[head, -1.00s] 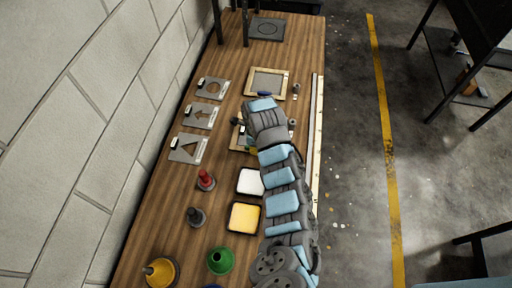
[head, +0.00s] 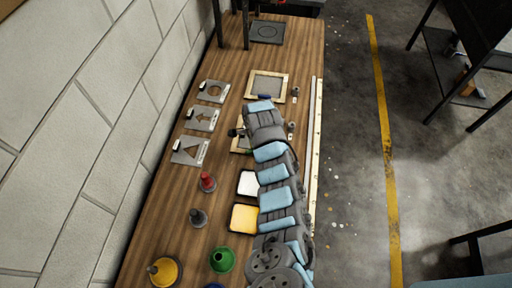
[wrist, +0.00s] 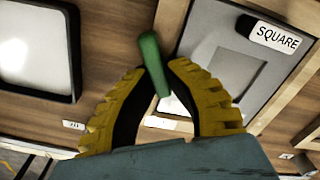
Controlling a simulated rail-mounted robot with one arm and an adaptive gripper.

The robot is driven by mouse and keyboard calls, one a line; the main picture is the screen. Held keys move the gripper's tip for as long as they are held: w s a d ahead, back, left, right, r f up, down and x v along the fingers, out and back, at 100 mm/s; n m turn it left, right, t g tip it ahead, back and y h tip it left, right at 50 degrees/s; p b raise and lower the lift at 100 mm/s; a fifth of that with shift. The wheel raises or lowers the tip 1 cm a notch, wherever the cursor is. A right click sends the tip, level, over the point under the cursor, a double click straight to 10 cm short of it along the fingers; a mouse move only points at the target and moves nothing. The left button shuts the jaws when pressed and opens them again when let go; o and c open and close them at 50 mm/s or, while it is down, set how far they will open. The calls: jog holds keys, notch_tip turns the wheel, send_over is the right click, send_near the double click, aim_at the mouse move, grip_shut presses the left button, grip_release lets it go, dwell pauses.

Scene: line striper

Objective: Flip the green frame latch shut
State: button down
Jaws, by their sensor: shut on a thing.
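The green frame latch (wrist: 150,60) shows in the wrist view as a thin green bar, standing slanted beside the edge of a wooden frame (wrist: 172,18). My gripper (wrist: 161,72), with yellow fingers and dark inner pads, is shut on the latch near the fingertips. The frame holds a grey stencil plate (wrist: 203,38) labelled SQUARE with a square cut-out. In the head view my arm covers most of this frame, and its left part (head: 236,145) shows. Whether the latch lies over the plate's edge I cannot tell.
A white pad (head: 248,183) and a yellow pad (head: 243,218) lie close to my arm.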

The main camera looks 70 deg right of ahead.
jog(key=n, duration=0.6)
jog(key=shift+w+d+f+n, duration=0.1)
jog(key=shift+w+d+n, duration=0.1)
jog(key=shift+w+n, duration=0.1)
jog(key=n, duration=0.1)
jog(key=n+b, duration=0.1)
jog(key=n, duration=0.3)
jog(key=shift+w, duration=0.25)
jog(key=shift+n, duration=0.3)
jog(key=c, duration=1.1)
grip_release()
jog(key=shift+o, duration=0.2)
notch_tip(320, 180, up, 12)
